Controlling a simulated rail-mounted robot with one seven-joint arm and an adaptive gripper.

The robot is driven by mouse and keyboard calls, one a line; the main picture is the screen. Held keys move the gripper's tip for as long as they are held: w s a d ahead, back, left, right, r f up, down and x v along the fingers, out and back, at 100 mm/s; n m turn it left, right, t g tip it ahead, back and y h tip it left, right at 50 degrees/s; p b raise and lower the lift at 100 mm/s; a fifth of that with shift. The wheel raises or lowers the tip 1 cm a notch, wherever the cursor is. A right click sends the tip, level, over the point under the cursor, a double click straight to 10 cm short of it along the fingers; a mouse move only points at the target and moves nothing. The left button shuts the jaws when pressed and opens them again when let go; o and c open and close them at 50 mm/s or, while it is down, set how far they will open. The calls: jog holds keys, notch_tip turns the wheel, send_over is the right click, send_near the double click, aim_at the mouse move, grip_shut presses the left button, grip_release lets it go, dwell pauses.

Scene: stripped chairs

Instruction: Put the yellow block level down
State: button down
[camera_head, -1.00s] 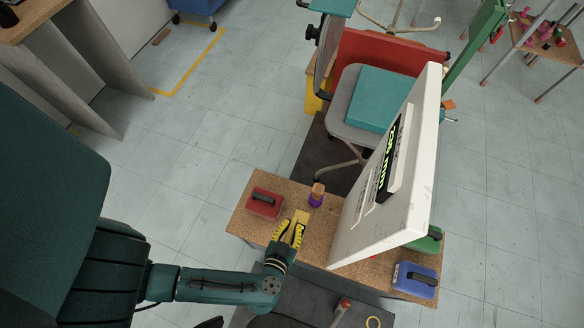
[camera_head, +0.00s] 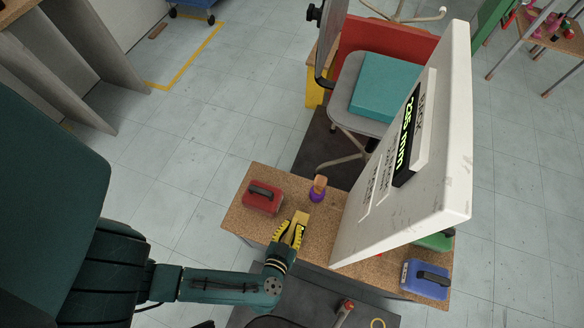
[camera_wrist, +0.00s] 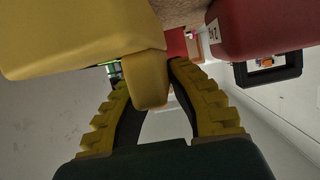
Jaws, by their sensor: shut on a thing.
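The yellow block (camera_head: 301,217) is between the fingertips of my gripper (camera_head: 291,235), over the small brown table. In the wrist view, the block's wide yellow body (camera_wrist: 75,35) fills the upper left. A narrower yellow part of it sits between the yellow ribbed fingers of my gripper (camera_wrist: 152,82), which are shut on it. My fingers cover part of the block in the head view. I cannot tell whether its underside touches the tabletop.
The brown table (camera_head: 240,219) also holds a red block (camera_head: 262,200) with a black handle, a purple-based knob (camera_head: 318,190), a blue block (camera_head: 426,281) and a green block (camera_head: 437,241). A tall white panel (camera_head: 425,190) with a lit green readout leans over its right side.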

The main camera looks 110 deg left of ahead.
aim_at(289, 239)
jog(key=shift+f+b, duration=0.5)
jog(key=shift+f, duration=0.05)
jog(key=c, duration=1.1)
grip_release()
jog(key=v, duration=0.6)
jog(key=shift+w, duration=0.1)
jog(key=shift+d+r, duration=0.35)
jog(key=shift+d, duration=0.3)
